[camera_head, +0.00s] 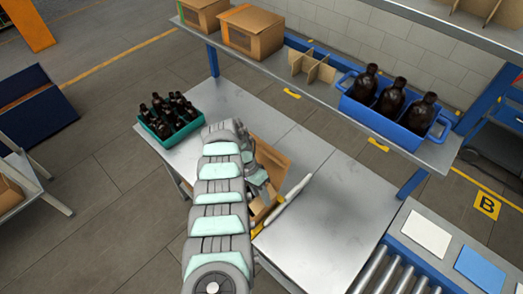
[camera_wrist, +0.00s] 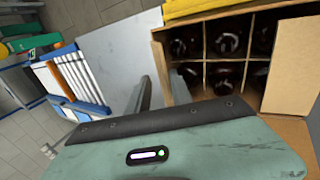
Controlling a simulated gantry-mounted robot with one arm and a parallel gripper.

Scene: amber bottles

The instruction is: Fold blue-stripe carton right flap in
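An open brown carton (camera_head: 272,160) stands on the grey metal table, largely hidden behind my arm. In the wrist view the carton (camera_wrist: 255,92) shows a cardboard divider with several dark bottles in its cells. One brown flap (camera_wrist: 292,65) stands out at the right of the opening in that view. No blue stripe shows on the visible parts. My gripper (camera_wrist: 152,90) is beside the carton's left edge in the wrist view, with two grey fingers close together. Whether they are shut or touch the carton is unclear. In the head view the fingers are mostly hidden by my arm.
A teal crate of dark bottles (camera_head: 168,132) stands left on the table. A shelf (camera_head: 325,100) behind holds closed cartons (camera_head: 250,32), a loose divider (camera_head: 312,66) and a blue tote (camera_head: 412,130) with three large bottles.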

